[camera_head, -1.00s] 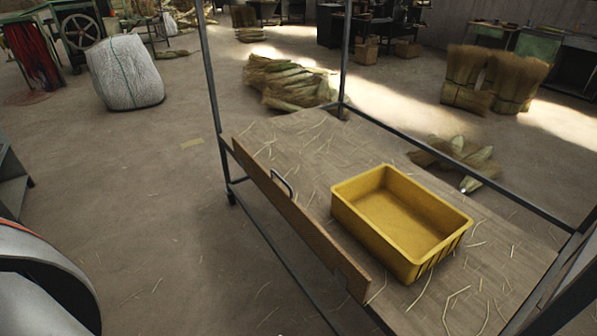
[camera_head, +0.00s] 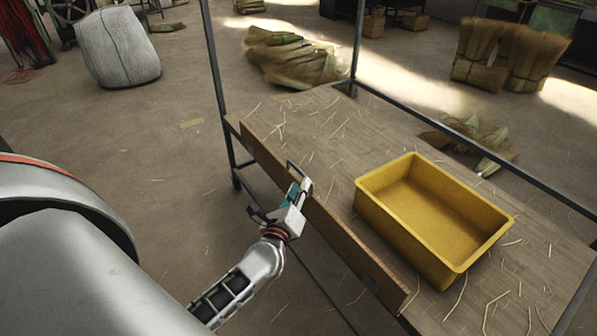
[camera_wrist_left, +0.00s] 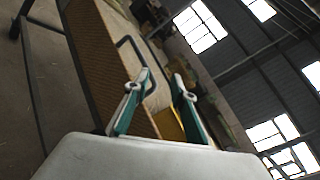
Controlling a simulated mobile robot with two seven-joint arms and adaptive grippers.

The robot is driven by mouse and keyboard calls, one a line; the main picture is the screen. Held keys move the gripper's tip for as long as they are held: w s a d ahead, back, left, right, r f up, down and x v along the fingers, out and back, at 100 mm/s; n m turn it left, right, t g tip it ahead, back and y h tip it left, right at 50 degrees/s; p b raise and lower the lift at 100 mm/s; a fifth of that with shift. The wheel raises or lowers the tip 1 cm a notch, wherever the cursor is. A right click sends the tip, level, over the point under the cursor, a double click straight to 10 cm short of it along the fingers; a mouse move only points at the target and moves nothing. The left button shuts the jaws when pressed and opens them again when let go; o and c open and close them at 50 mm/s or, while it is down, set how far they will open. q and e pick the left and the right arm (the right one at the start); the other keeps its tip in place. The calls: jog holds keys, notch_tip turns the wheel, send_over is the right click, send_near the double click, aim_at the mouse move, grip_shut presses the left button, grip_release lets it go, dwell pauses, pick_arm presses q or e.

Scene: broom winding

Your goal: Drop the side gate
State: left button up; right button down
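The side gate (camera_head: 345,245) is a long brown wooden board standing upright along the left edge of the cart's top. It carries a dark bent handle (camera_head: 291,166) on its upper part. My left gripper (camera_head: 299,186) is at the gate, close to the handle. In the left wrist view, the two teal fingers (camera_wrist_left: 162,77) are apart, with the handle (camera_wrist_left: 127,43) just ahead, near the left fingertip. The gate (camera_wrist_left: 92,45) runs along the left there. Contact between fingers and handle cannot be told. My right gripper is not in view.
A yellow bin (camera_head: 432,222) stands on the straw-strewn cart top (camera_head: 325,135), right of the gate. Dark metal posts (camera_head: 213,75) rise from the cart frame. The floor left of the cart is mostly clear, with a white sack (camera_head: 117,47) farther back.

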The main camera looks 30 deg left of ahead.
aim_at(298, 168)
pick_arm(q)
jog(key=w+a+f+n, duration=0.1)
jog(key=w+a+n, duration=0.1)
jog(key=w+n, duration=0.1)
jog(key=w+a+n+g+y, duration=0.1)
jog(key=w+a+n, duration=0.1)
jog(key=w+n, duration=0.1)
jog(key=w+a+f+n+g, duration=0.1)
jog(key=w+a+n, duration=0.1)
jog(key=w+n, duration=0.1)
jog(key=shift+w+a+f+n+b, duration=0.25)
jog(key=shift+a+f+n+b, duration=0.05)
jog(key=shift+f+b, duration=0.05)
grip_shut()
